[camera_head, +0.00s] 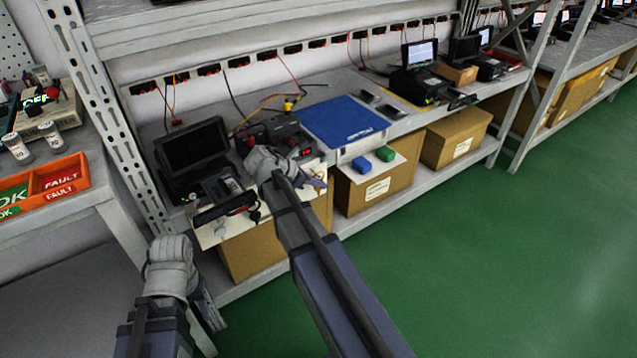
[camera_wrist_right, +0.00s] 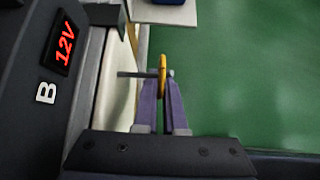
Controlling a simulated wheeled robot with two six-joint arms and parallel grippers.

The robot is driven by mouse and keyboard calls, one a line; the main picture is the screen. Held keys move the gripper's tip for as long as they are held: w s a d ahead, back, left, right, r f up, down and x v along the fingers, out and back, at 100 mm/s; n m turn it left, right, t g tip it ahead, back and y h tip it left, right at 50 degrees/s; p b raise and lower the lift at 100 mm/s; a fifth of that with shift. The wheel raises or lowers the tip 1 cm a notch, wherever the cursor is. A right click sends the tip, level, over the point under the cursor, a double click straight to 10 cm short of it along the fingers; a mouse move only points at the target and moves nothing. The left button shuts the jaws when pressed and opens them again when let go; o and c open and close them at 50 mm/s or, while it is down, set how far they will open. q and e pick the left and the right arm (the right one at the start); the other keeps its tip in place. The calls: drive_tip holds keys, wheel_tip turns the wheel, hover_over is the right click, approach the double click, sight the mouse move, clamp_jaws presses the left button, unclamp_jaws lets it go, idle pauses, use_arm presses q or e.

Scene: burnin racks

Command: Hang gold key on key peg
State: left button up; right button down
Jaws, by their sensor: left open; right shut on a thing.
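In the right wrist view the purple fingers of my right gripper (camera_wrist_right: 164,108) are shut on the gold key (camera_wrist_right: 162,76), which shows edge-on beyond the fingertips. A thin dark key peg (camera_wrist_right: 136,74) sticks out sideways from the pale shelf edge and meets the key. I cannot tell whether the key's hole is around the peg or only beside it. In the head view my right gripper (camera_head: 314,180) is at the shelf's front edge; the key and peg cannot be made out there.
A dark device marked 12V (camera_wrist_right: 62,45) is close on the left in the right wrist view. On the shelf are a small monitor (camera_head: 195,147) and a blue mat (camera_head: 342,122). Cardboard boxes (camera_head: 375,182) stand below. The green floor (camera_head: 470,260) at right is clear.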

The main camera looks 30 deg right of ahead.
drive_tip(key=shift+w+a+f, duration=0.15)
drive_tip(key=shift+w+f, duration=0.1)
drive_tip(key=shift+w, duration=0.3)
drive_tip(key=c, duration=0.9)
unclamp_jaws()
drive_tip(key=shift+w, duration=0.1)
drive_tip(key=p+v, duration=0.4)
drive_tip(key=v, duration=0.1)
drive_tip(key=s+p+v, duration=0.1)
drive_tip(key=p+v, duration=0.1)
drive_tip(key=v, duration=0.1)
drive_tip(key=shift+r, duration=0.2)
drive_tip(key=shift+s+d, duration=0.15)
drive_tip(key=shift+d, duration=0.05)
